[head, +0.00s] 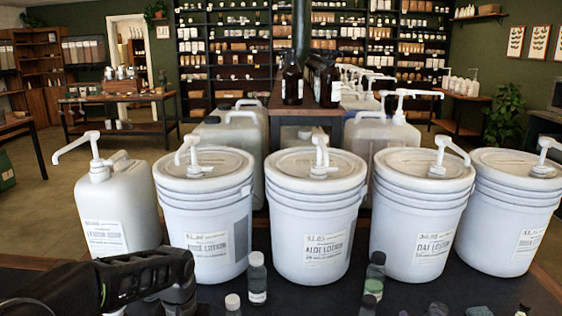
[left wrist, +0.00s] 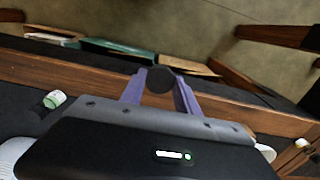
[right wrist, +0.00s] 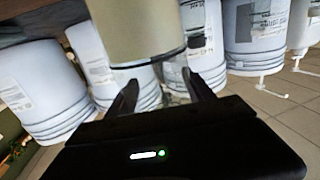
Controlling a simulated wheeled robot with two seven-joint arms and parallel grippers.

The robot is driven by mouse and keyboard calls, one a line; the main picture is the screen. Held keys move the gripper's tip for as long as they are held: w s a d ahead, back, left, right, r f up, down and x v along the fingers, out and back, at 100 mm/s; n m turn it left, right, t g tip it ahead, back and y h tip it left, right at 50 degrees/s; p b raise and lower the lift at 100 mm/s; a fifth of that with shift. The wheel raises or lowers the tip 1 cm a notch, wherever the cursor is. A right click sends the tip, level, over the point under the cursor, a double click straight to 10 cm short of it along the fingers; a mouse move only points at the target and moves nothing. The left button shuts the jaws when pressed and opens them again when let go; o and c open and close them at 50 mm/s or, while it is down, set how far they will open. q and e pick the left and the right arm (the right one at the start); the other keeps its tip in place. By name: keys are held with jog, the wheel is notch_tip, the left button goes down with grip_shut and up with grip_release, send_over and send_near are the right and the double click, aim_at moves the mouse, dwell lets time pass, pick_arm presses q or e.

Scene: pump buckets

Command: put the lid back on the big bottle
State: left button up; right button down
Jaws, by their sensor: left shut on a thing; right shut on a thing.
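My left gripper (left wrist: 160,88) has purple fingers in the left wrist view. It is shut on a dark round lid (left wrist: 160,80), held above the table's wooden edge. My right gripper (right wrist: 160,90) is shut in the right wrist view, its dark fingertips apart around something that I cannot make out clearly. A large beige cylinder (right wrist: 135,30) with a dark rim is close in front of these fingers. It may be the big bottle, but I cannot tell for certain. In the head view a black arm part of mine fills the lower left; both gripping points are hidden there.
White pump buckets (head: 317,215) stand in a row across the table, beside a white pump jug (head: 115,215) at the left. Several dark tops (head: 480,311) show at the bottom right edge.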

jog(key=s+a+f+n+g+y, duration=0.2)
jog(key=s+a+f+y, duration=0.3)
jog(key=a+f, duration=0.4)
jog(key=a+n, duration=0.1)
jog(key=a, duration=0.2)
jog(key=shift+s+a+n+y, duration=0.15)
jog(key=shift+s+n+y, duration=0.15)
